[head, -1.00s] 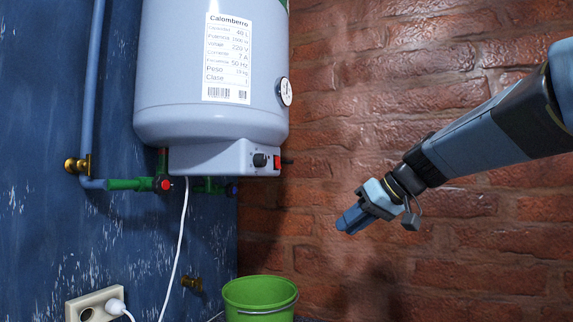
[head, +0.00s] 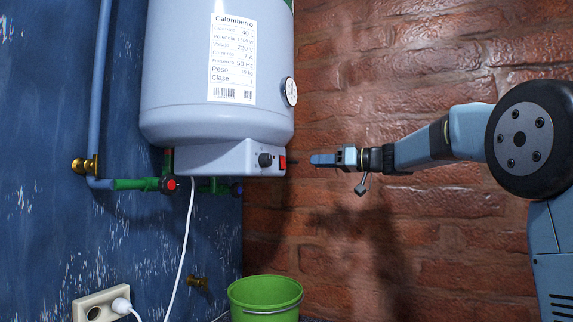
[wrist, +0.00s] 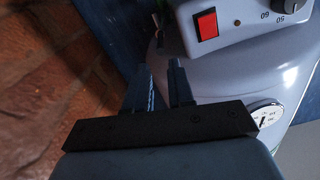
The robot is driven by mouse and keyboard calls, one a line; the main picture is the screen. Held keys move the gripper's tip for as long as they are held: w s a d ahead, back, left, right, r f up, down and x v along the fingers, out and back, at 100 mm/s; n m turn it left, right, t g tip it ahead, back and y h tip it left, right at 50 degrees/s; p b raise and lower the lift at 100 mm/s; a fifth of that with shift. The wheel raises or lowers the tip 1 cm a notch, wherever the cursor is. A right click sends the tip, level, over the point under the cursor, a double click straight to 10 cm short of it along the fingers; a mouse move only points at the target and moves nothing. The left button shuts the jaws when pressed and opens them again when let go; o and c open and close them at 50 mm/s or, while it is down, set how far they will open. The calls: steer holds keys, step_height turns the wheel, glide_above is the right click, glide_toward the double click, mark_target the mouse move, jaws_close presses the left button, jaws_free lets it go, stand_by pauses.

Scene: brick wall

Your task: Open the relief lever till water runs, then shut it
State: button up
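The white water heater (head: 190,110) hangs on the blue wall. A small dark rod (head: 292,161), which may be the relief lever, sticks out to the right behind its control box; a small dark piece (wrist: 157,20) ahead of my fingers in the wrist view may be the same part. My gripper (head: 314,159) points left at about the rod's height, with a small gap between them in the picture. In the wrist view my gripper (wrist: 159,66) has its two fingers apart and nothing between them. No running water shows.
The control box has a red switch (head: 282,162) and a black knob (head: 265,160). A red-handled valve (head: 169,185) sits on green pipe below. A green bucket (head: 264,296) stands underneath. A white cord (head: 184,250) runs down. Free space lies before the brick wall (head: 400,50).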

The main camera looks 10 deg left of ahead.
steer(key=x, duration=1.1)
steer(key=shift+a, duration=0.15)
jaws_close()
